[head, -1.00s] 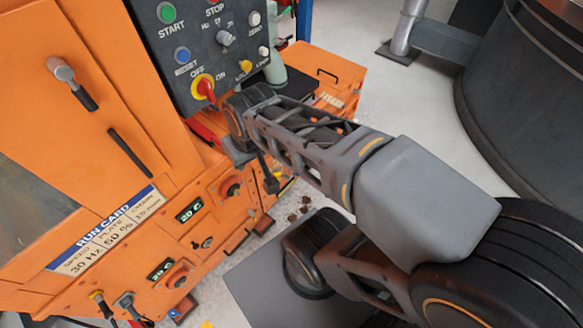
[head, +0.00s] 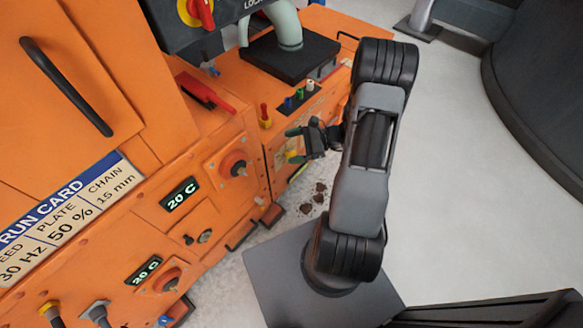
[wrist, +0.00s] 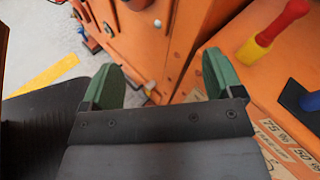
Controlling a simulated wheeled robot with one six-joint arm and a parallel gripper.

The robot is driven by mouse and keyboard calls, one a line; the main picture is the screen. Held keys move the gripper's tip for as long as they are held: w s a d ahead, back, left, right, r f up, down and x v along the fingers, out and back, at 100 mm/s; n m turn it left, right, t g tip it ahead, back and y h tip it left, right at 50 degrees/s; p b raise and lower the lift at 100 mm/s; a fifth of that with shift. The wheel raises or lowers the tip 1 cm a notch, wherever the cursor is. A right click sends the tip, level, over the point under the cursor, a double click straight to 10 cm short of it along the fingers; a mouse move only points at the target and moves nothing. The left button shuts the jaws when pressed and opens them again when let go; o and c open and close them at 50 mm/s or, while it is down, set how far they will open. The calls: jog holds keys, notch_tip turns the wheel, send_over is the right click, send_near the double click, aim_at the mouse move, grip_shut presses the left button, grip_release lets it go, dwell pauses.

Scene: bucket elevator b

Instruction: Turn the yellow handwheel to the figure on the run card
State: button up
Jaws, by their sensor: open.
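The run card (head: 70,213) on the orange machine in the head view reads 30 Hz, plate 50 % and chain 15 mm, its left end cut off. My gripper (head: 294,146) is open and empty beside the machine's side face; its green fingers also show in the wrist view (wrist: 162,76). A printed scale (wrist: 288,143) with 75 % and 50 % lies at the lower right of the wrist view. I cannot make out the yellow handwheel in either view; a small yellow patch shows by the fingers in the head view, but I cannot tell what it is.
A red and yellow handle (head: 265,116) stands on the machine ledge, also in the wrist view (wrist: 274,30). Red knobs (head: 235,166) and 20 C displays (head: 180,194) are on the front. Dark lumps (head: 313,198) lie on the floor. Open floor (head: 440,190) is right of my arm.

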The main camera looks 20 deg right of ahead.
jog(key=d+f+m+t+h+b, duration=0.1)
jog(key=d+f+m+t+b, duration=0.4)
jog(key=f, duration=0.7)
jog(key=m+t+h+b, duration=0.3)
jog(key=m+t+h, duration=0.25)
jog(key=m, duration=0.35)
send_near(290, 156)
jog(key=shift+t, duration=0.25)
jog(key=w+a, duration=0.1)
jog(key=w, duration=0.2)
jog(key=w+a+f+b, duration=0.1)
jog(key=w, duration=0.2)
jog(key=w+a+f+b, duration=0.1)
jog(key=w, duration=0.2)
jog(key=shift+w+f, duration=0.15)
jog(key=shift+w, duration=0.15)
jog(key=c, duration=0.9)
jog(key=shift+o, duration=0.2)
